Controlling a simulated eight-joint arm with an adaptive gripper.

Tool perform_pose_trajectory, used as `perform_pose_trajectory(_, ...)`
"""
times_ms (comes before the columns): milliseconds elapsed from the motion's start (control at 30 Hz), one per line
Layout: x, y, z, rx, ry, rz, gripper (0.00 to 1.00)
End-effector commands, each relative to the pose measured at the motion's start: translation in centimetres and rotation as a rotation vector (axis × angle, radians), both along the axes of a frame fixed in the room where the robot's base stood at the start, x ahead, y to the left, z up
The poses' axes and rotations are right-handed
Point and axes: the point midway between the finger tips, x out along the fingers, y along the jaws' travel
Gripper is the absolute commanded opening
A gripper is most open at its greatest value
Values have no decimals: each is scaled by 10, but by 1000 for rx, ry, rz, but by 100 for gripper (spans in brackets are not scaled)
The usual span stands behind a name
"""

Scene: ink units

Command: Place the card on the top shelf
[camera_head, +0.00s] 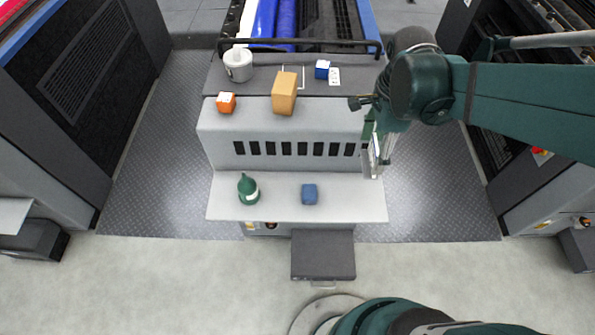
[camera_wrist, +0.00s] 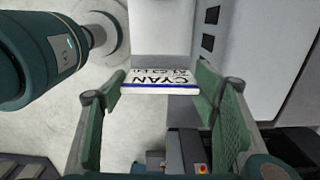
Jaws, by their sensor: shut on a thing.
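The white card (camera_wrist: 162,80), with "CYAN" lettering and a blue stripe along its edge, is between the green fingers of my gripper (camera_wrist: 166,104) in the wrist view. My gripper (camera_head: 376,150) is shut on the card, at the right end of the grey unit in the head view. The fingers point down and partly hide the card there. The upper surface (camera_head: 350,92) of the unit is to the left of and behind my gripper. The lower shelf (camera_head: 350,200) is in front, below a row of dark slots.
A tan box (camera_head: 284,92), an orange cube (camera_head: 226,103), a white pot (camera_head: 238,65) and a blue-and-white cube (camera_head: 322,69) stand on the upper surface. A green bottle (camera_head: 248,189) and blue cube (camera_head: 309,194) stand on the lower shelf. A dark rail (camera_head: 300,42) runs behind.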

Motion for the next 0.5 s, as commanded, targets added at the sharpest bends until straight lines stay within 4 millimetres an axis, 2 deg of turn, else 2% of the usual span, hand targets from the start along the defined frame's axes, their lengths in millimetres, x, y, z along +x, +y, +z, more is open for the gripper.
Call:
perform_pose_trajectory(200, 0, 0, -42, 0, 0, 0, 48)
perform_pose_trajectory(500, 1, 0, -82, 0, 0, 0, 48)
